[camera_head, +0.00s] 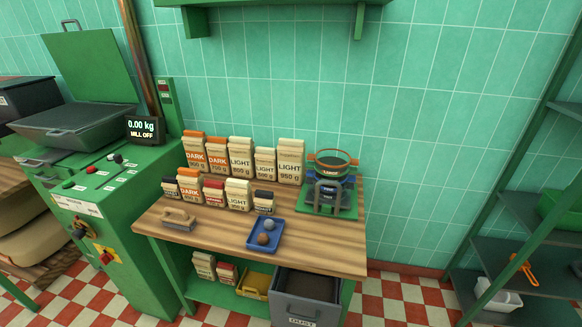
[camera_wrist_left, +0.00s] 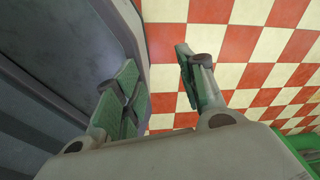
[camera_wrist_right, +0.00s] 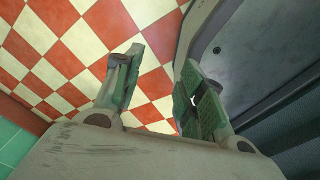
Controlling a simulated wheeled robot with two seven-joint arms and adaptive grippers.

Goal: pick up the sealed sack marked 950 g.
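The sack marked 950 g (camera_head: 290,162) is a tall cream sack labelled LIGHT. It stands upright at the right end of the back row on the wooden table (camera_head: 310,244), near the tiled wall. My left gripper (camera_wrist_left: 160,82) shows only in the left wrist view; its fingers are apart with nothing between them. My right gripper (camera_wrist_right: 158,85) shows only in the right wrist view, also with fingers apart and empty. Both point down at the checkered floor. Neither gripper is in the head view, so both are away from the sack.
Several DARK and LIGHT sacks (camera_head: 240,158) stand left of it, with more in a front row (camera_head: 238,194). A green stand with a sieve (camera_head: 332,160) is close on its right. The table's right front is clear.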

